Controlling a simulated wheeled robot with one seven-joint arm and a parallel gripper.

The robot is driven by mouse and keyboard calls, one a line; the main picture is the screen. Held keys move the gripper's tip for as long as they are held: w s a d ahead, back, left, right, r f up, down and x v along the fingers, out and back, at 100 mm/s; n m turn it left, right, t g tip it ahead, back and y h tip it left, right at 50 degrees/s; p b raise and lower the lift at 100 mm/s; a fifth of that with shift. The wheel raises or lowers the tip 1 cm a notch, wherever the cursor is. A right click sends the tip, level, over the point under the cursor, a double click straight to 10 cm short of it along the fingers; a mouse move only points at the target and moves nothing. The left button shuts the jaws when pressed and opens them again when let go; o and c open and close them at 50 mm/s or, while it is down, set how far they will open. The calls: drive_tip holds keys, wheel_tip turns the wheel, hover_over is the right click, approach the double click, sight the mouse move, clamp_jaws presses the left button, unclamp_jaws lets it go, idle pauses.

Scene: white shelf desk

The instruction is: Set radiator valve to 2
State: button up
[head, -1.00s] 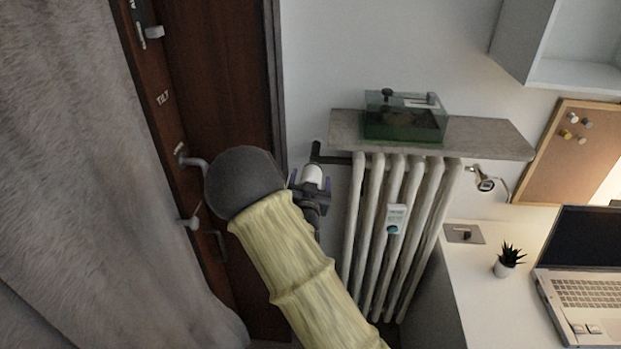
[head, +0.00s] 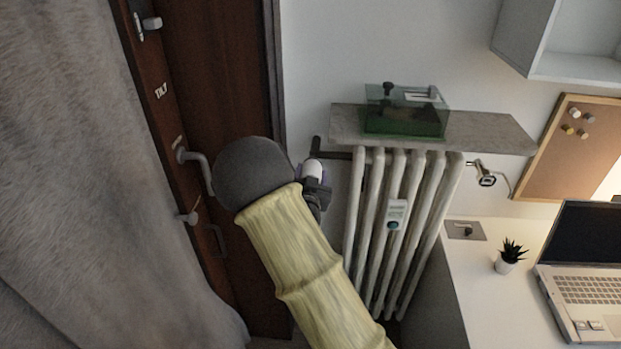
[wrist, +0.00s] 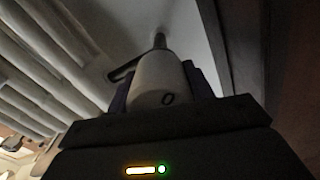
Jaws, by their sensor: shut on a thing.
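The radiator valve is a white rounded knob (head: 313,169) on a dark pipe at the upper left of the radiator (head: 397,225) in the head view. In the wrist view the knob (wrist: 158,82) is close up, with a "0" legible on its face. My gripper (head: 315,180) is shut on the knob, with a purplish finger on each side of it in the wrist view. My arm hides part of the gripper in the head view. The dark pipe shows beyond the knob in the wrist view.
A stone shelf (head: 490,134) above the radiator bears a green glass box (head: 405,115). A brown door (head: 225,70) with handles and a grey curtain (head: 70,180) are at left. A desk (head: 490,290) with a laptop (head: 585,270) and a small plant (head: 509,258) is at right.

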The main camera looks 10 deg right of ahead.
drive_tip(key=m+b, duration=0.1)
drive_tip(key=b, duration=0.1)
drive_tip(key=m+b, duration=0.2)
drive_tip(key=b, duration=0.1)
drive_tip(key=m+b, duration=0.2)
drive_tip(key=b, duration=0.1)
drive_tip(key=shift+f, duration=0.3)
drive_tip(key=m+b, duration=0.2)
drive_tip(key=b, duration=0.2)
drive_tip(key=shift+r+m, duration=0.15)
drive_tip(key=shift+m, duration=0.15)
drive_tip(key=shift+r+m+b, duration=0.15)
drive_tip(key=shift+m+b, duration=0.15)
drive_tip(key=shift+b, duration=0.1)
drive_tip(key=o, duration=1)
drive_tip(key=shift+c, duration=0.2)
drive_tip(key=shift+s, duration=0.15)
drive_tip(key=b+v, duration=0.1)
drive_tip(key=v, duration=1.6)
